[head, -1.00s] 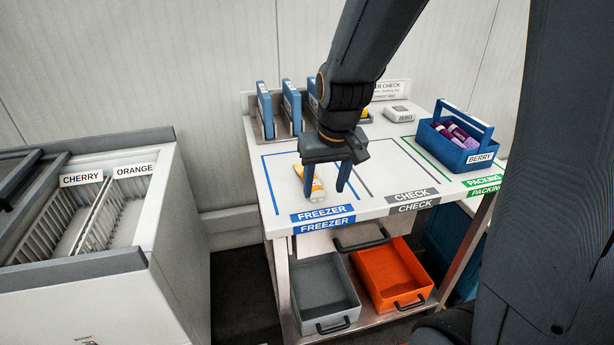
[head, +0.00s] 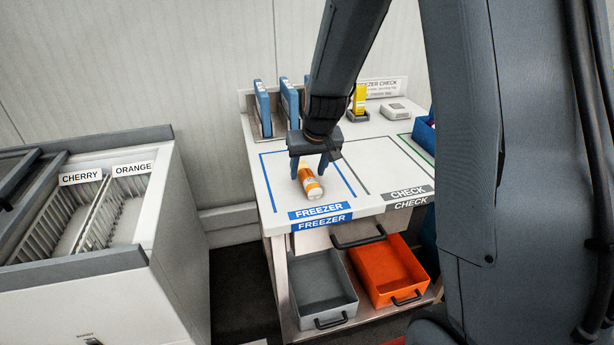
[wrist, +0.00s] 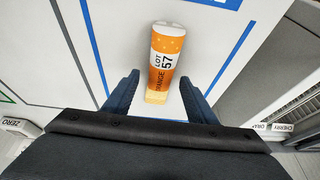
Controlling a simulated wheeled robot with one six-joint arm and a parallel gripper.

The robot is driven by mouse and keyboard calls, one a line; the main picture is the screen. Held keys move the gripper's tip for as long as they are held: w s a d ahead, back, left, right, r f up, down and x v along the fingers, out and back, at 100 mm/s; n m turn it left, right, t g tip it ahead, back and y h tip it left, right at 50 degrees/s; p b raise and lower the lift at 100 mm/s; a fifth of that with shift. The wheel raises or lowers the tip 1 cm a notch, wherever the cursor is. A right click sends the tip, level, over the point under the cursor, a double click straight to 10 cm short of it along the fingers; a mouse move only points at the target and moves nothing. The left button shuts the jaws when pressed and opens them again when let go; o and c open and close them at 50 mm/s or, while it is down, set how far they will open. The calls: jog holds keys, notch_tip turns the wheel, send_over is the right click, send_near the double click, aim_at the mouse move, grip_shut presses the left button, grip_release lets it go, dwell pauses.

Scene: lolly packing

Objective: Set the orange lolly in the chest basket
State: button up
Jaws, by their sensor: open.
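The orange lolly (head: 308,182), an orange and white wrapped piece, lies on the table inside the blue-outlined FREEZER area. In the wrist view the lolly (wrist: 162,62) shows "LOT 57" and "ORANGE", with its near end between the fingers. My gripper (head: 308,176) is open above and around the near part of the lolly; whether it touches the lolly I cannot tell. The open fingers also show in the wrist view (wrist: 158,95). The chest freezer at left has an ORANGE basket (head: 128,205) beside a CHERRY basket (head: 75,212); both show white dividers.
Blue upright holders (head: 290,102) and a grey ZERO device (head: 394,111) stand at the table's back. A grey bin (head: 322,283) and an orange bin (head: 388,272) sit below. A dark gap separates freezer and table. My arm hides much of the right.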

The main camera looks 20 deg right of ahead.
jog(key=shift+f, duration=0.2)
jog(key=shift+c, duration=0.6)
jog(key=c, duration=1.2)
jog(key=shift+o, duration=0.2)
jog(key=shift+w+r, duration=0.1)
